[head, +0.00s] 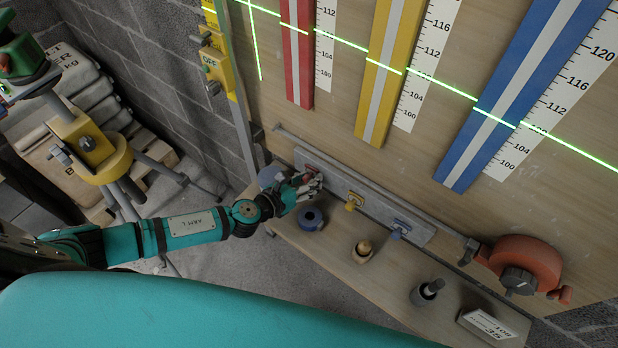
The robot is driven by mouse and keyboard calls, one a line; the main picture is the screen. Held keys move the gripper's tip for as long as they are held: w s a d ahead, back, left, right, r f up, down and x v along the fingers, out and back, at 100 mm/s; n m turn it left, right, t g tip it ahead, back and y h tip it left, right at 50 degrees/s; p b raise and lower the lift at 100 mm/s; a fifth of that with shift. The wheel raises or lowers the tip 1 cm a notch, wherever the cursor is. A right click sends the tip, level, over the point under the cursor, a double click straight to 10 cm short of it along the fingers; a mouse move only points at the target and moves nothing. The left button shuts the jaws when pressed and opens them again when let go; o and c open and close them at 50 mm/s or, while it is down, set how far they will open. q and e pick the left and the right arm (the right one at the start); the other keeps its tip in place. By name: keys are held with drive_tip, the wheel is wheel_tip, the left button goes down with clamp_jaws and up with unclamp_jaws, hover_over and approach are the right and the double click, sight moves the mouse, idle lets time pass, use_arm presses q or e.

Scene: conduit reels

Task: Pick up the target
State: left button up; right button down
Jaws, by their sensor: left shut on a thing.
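My left gripper (309,185) reaches in from the left to the grey rail (376,212) at the foot of the wooden board. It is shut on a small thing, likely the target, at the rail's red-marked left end. The fingers hide most of it, so its shape and whether it touches the rail cannot be told. A yellow peg (351,202) and a blue peg (398,230) sit farther right along the rail. My right gripper is not in view.
On the shelf below are a blue ring (311,219), a tan holder (363,250), a dark holder (427,292) and a small sign (493,325). An orange reel (525,265) is at right. A yellow-headed tripod (95,150) stands at left.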

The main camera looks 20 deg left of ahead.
use_arm(q)
wheel_tip(320, 180, up, 8)
drive_tip(key=p, duration=0.3)
drive_tip(key=shift+s+a+f, duration=0.1)
drive_tip(key=shift+f, duration=0.15)
drive_tip(key=s+a+b, duration=0.2)
drive_tip(key=s+a, duration=0.2)
drive_tip(key=s, duration=0.8)
drive_tip(key=s+a+b, duration=0.2)
drive_tip(key=s+a, duration=0.3)
drive_tip(key=s, duration=0.8)
drive_tip(key=shift+f+b, duration=0.35)
drive_tip(key=shift+b, duration=0.05)
